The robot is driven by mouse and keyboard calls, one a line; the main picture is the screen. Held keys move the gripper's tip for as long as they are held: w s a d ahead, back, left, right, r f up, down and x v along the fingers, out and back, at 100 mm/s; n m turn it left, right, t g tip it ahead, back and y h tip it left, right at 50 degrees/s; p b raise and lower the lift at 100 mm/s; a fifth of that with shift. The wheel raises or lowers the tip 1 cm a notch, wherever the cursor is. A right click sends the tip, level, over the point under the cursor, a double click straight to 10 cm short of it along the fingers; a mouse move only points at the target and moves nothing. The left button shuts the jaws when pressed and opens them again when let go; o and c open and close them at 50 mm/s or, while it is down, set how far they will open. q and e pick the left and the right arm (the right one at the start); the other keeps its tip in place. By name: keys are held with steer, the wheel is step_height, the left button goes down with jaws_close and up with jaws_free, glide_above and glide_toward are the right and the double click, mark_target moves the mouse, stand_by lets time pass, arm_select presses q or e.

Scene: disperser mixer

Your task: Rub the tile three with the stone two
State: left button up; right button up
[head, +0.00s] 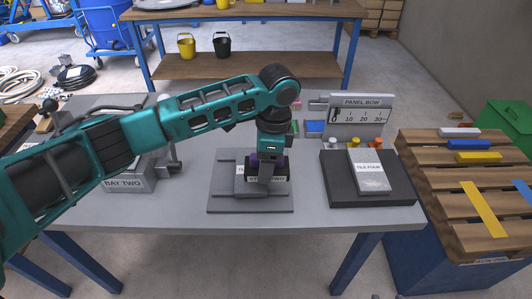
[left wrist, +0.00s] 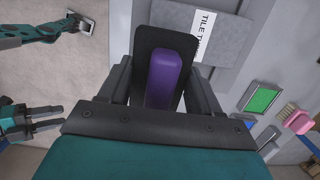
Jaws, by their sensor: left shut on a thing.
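Stone two (head: 281,170) is a dark block with a purple grip; the grip (left wrist: 166,78) and dark base show in the left wrist view. My left gripper (head: 267,165) points down and is shut on the purple grip. Tile three (head: 243,187) is a grey tile on a grey plate; in the left wrist view its label (left wrist: 204,32) is partly covered by the stone. The stone is over the tile's right part; I cannot tell whether they touch. My right gripper (left wrist: 40,119) shows at the left of the left wrist view, fingers apart and empty.
Tile four (head: 370,178) lies on a dark block (head: 335,190) to the right. A panel bow stand (head: 358,115), small coloured bottles, a green pad (left wrist: 262,99) and a pink brush (left wrist: 295,118) are behind. The bay two unit (head: 125,178) is at left. The front tabletop is clear.

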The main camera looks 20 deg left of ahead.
arm_select(q)
steer(key=shift+r, duration=1.65)
